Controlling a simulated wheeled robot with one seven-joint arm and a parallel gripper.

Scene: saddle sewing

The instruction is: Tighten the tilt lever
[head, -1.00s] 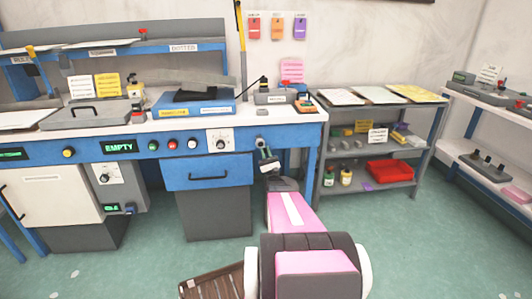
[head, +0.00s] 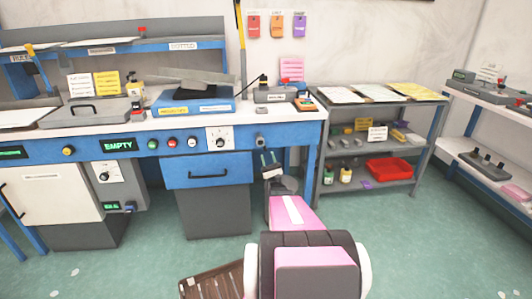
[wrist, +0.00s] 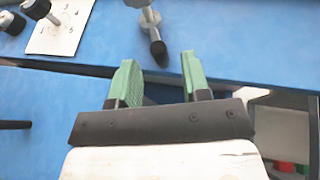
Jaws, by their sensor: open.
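A small metal lever (wrist: 150,22) with a dark tip sticks out of the bench's blue front in the wrist view. In the head view this lever (head: 261,138) is a small grey piece at the right end of the blue panel, right of the white dial plate. No label on it is readable; it appears to be the tilt lever. My gripper (head: 268,158) is just below it. In the wrist view its green fingers (wrist: 158,75) are open and empty, with the lever tip ahead, between their lines and apart from them.
A dial on a white plate (head: 219,139) and several round buttons sit left of the lever. A blue drawer (head: 208,171) is below left. A grey shelf unit (head: 383,105) stands right, with a red bin (head: 389,168). Green floor is free in front.

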